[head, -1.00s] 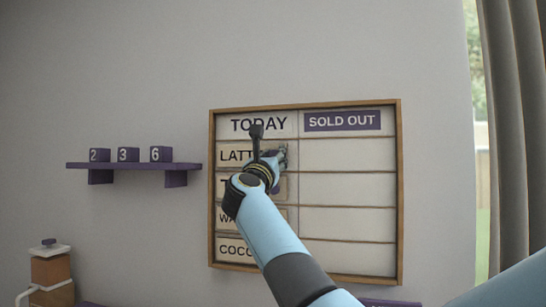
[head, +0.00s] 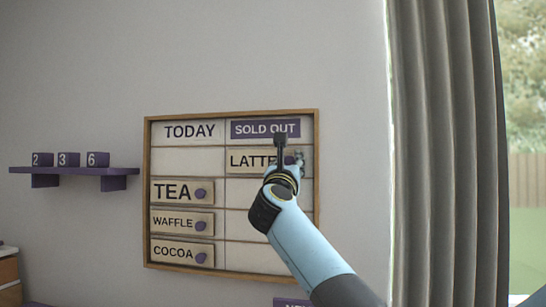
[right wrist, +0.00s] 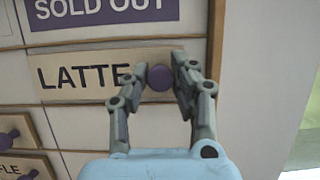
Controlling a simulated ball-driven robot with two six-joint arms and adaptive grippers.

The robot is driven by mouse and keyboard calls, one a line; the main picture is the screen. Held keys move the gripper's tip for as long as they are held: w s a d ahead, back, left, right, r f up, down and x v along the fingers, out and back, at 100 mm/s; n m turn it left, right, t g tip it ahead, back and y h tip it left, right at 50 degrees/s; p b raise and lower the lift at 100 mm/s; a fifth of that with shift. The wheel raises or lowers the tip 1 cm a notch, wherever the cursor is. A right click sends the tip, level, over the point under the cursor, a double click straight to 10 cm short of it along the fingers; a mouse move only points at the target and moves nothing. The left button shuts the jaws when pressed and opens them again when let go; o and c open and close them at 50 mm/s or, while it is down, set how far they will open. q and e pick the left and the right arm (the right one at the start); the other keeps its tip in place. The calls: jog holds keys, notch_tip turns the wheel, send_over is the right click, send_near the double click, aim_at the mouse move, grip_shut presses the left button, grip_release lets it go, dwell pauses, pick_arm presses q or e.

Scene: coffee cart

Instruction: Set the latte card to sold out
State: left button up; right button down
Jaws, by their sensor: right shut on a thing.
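The latte card (head: 250,160) is in the top row of the SOLD OUT column, right of the TODAY column, on the wooden-framed menu board (head: 146,195). In the right wrist view the latte card (right wrist: 62,79) lies level along its row, below the purple SOLD OUT label (right wrist: 103,8). My right gripper (right wrist: 160,78) is shut on the card's round purple knob (right wrist: 160,77). In the head view my right gripper (head: 296,162) and wrist hide the card's right end. My left gripper is out of view.
The TEA card (head: 175,192), WAFFLE card (head: 172,222) and COCOA card (head: 172,252) sit in the TODAY column. The top TODAY row is empty. A purple shelf (head: 75,171) with number blocks is at left. A grey curtain (head: 440,150) hangs at right.

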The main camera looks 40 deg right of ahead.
jog(key=shift+s+d, duration=0.7)
jog(key=shift+s, duration=0.1)
jog(key=c, duration=1.4)
grip_release()
jog(key=o, duration=0.3)
jog(key=shift+s+d, duration=0.15)
jog(key=shift+s, duration=0.05)
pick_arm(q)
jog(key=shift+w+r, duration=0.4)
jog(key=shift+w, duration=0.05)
pick_arm(e)
jog(key=shift+w, duration=0.1)
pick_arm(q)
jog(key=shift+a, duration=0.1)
